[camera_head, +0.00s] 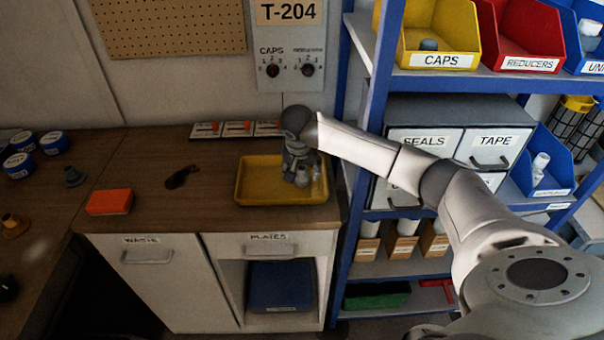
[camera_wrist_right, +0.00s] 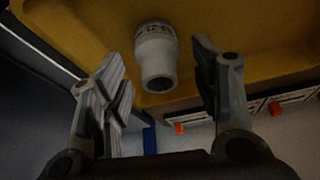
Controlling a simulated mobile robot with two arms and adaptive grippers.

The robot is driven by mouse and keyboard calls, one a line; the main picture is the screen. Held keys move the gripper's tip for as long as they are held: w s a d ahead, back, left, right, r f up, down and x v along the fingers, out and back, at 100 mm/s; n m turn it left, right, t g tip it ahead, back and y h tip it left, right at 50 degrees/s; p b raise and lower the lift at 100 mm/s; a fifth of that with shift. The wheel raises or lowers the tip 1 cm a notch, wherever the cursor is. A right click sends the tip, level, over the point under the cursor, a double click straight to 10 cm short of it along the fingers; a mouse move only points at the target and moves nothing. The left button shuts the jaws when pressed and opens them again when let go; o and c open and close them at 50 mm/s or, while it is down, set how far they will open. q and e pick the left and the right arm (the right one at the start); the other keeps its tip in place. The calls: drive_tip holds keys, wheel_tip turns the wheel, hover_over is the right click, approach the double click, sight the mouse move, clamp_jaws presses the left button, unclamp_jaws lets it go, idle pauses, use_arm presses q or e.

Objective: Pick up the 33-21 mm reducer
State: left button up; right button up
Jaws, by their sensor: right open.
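The reducer (camera_wrist_right: 157,62) is a small grey fitting with a wide, dark-lettered collar and a narrower end. In the right wrist view it is over the yellow tray (camera_wrist_right: 245,60), in the gap between my open fingers, with space on both sides. I cannot read its lettering clearly. My right gripper (camera_wrist_right: 160,78) is open and empty. In the head view my right gripper (camera_head: 298,176) points down into the yellow tray (camera_head: 256,198) and largely hides the reducer. My left gripper is not in view.
An orange block (camera_head: 109,202) and a dark tool (camera_head: 181,177) lie left of the tray. A blue shelf post (camera_head: 360,150) stands close to the tray's right. Red-marked panels (camera_head: 237,128) are behind.

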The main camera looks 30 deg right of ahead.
drive_tip(key=c, duration=0.8)
drive_tip(key=shift+c, duration=0.3)
drive_tip(key=shift+r, duration=0.1)
